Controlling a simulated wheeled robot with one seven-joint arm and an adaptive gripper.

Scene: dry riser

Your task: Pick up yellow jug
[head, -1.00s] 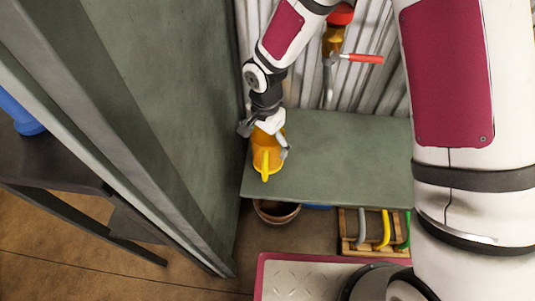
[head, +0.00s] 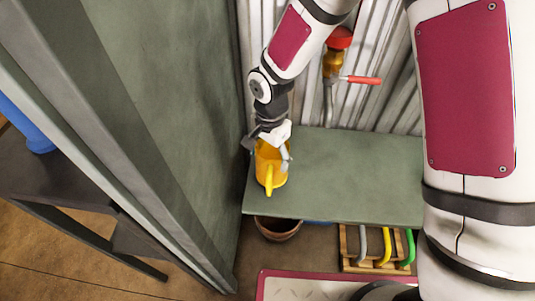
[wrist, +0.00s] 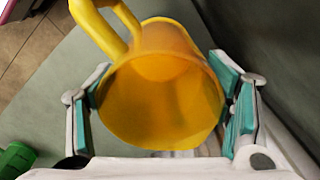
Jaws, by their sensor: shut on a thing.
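The yellow jug (head: 267,178) is at the left end of the green shelf (head: 340,175), close to the green wall panel. My gripper (head: 272,148) comes down on it from above. In the wrist view the jug (wrist: 160,90) fills the middle, with its open mouth facing the camera and its handle (wrist: 105,25) at the upper left. The teal pads of my gripper (wrist: 165,105) press on both sides of the jug. I cannot tell whether the jug's base touches the shelf.
A green panel (head: 165,100) stands close on the left. A pipe with a red-handled valve (head: 362,80) is behind the shelf. Below are a brown bowl (head: 278,228) and a wooden crate (head: 350,245) with coloured handles. The shelf right of the jug is clear.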

